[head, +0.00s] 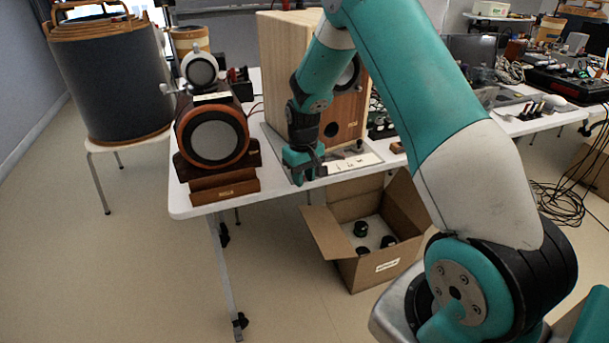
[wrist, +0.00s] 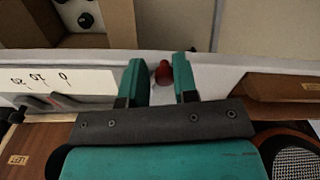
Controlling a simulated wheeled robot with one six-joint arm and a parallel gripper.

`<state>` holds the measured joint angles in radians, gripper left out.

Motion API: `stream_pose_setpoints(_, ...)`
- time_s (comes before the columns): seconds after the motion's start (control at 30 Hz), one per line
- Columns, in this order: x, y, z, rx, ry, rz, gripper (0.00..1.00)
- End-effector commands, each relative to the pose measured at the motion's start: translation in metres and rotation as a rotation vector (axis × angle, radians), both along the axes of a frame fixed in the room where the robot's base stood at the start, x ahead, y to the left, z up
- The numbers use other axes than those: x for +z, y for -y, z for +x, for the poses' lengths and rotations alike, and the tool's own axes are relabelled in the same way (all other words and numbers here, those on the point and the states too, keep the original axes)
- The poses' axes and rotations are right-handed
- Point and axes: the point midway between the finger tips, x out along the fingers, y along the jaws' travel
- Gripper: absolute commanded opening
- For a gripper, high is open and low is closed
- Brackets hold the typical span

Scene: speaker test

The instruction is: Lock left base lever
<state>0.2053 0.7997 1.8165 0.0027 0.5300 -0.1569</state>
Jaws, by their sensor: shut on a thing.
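My gripper (head: 303,170) is low at the front edge of the white table, before the wooden speaker cabinet (head: 281,55). In the wrist view its two green fingers (wrist: 161,82) stand on either side of a small red knob (wrist: 163,72), shut on it. I take the knob to be the end of the base lever; its shaft is hidden behind the gripper's dark plate. In the wrist view, a wooden face with a "LEFT" label (wrist: 17,160) is at lower left. The head view hides the knob behind my gripper.
A scale card (head: 352,163) lies right of my gripper, with dark grey levers (wrist: 62,101) beside it. A round wooden speaker (head: 215,140) on a wooden block (head: 225,191) stands to the left. An open cardboard box (head: 365,270) is on the floor below the table edge.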

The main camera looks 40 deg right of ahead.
Motion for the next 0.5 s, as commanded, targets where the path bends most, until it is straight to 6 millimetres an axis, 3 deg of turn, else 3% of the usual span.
stream_pose_setpoints(0.5, 0.003, -0.016, 0.020, -0.389, 0.017, 0.007, 0.04)
